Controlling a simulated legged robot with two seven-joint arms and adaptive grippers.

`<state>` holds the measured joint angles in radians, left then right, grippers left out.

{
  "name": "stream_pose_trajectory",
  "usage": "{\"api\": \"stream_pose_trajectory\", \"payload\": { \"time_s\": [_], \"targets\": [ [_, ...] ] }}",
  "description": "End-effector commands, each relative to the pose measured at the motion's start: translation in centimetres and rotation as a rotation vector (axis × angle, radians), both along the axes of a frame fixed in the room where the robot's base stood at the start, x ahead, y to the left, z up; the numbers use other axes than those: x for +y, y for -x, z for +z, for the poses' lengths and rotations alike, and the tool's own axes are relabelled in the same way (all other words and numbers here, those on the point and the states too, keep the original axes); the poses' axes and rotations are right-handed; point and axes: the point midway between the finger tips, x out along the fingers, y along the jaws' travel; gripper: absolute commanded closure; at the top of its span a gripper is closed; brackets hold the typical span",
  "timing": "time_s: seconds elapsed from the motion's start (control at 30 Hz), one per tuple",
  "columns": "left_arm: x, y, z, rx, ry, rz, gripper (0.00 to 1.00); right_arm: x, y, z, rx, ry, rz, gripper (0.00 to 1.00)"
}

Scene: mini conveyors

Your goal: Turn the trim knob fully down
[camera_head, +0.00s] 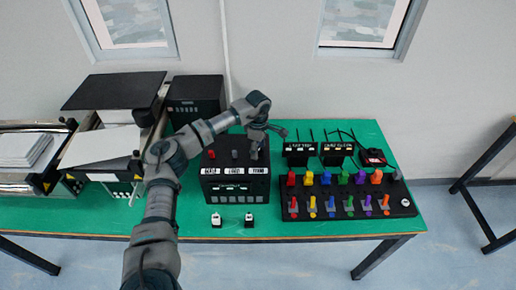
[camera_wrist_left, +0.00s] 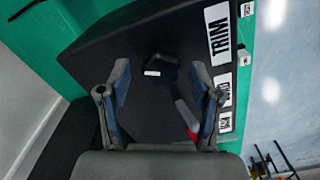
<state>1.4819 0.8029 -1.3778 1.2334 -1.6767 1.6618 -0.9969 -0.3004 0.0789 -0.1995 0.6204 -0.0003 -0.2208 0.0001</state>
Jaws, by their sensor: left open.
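The trim knob (camera_wrist_left: 165,66) is dark with a white mark, on top of a black control box (camera_head: 233,190). The box's white TRIM label (camera_wrist_left: 218,35) shows beside it in the left wrist view. In the head view, a knob-like grey shape (camera_head: 254,153) stands above the TRIM label. My left gripper (camera_head: 268,131) is over the right end of the box. In the left wrist view its open fingers (camera_wrist_left: 161,84) are on either side of the knob's near side, with nothing between them gripped. My right gripper is not in view.
A red knob (camera_head: 211,154) and a dark knob (camera_head: 235,154) stand left on the same box. A black panel (camera_head: 345,203) of coloured switches is to the right. Two small white-topped items (camera_head: 249,220) lie in front. A conveyor (camera_head: 104,146) is at left.

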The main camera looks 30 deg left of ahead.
Motion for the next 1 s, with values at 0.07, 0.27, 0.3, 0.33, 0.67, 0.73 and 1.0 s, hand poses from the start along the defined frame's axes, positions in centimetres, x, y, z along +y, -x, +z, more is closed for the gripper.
{"api": "stream_pose_trajectory", "payload": {
  "time_s": [0.07,0.27,0.3,0.33,0.67,0.73,1.0],
  "targets": [
    [0.00,0.02,-0.20,0.000,0.000,0.000,0.36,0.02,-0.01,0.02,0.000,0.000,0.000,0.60],
    [0.01,0.00,-0.24,0.001,-0.001,0.000,0.36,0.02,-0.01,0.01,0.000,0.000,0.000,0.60],
    [0.01,0.00,-0.23,0.001,-0.001,0.000,0.43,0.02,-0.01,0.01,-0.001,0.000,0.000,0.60],
    [0.01,0.00,-0.23,0.001,-0.001,0.000,0.51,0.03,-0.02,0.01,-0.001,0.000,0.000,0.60],
    [0.05,-0.04,-0.21,0.000,0.000,0.001,0.96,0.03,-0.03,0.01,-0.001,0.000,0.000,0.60],
    [0.06,-0.05,-0.19,0.000,0.000,0.005,0.96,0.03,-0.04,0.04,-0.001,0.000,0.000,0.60],
    [0.08,-0.08,-0.10,-0.001,0.000,0.088,0.96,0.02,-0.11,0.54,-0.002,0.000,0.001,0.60]
  ]
}}
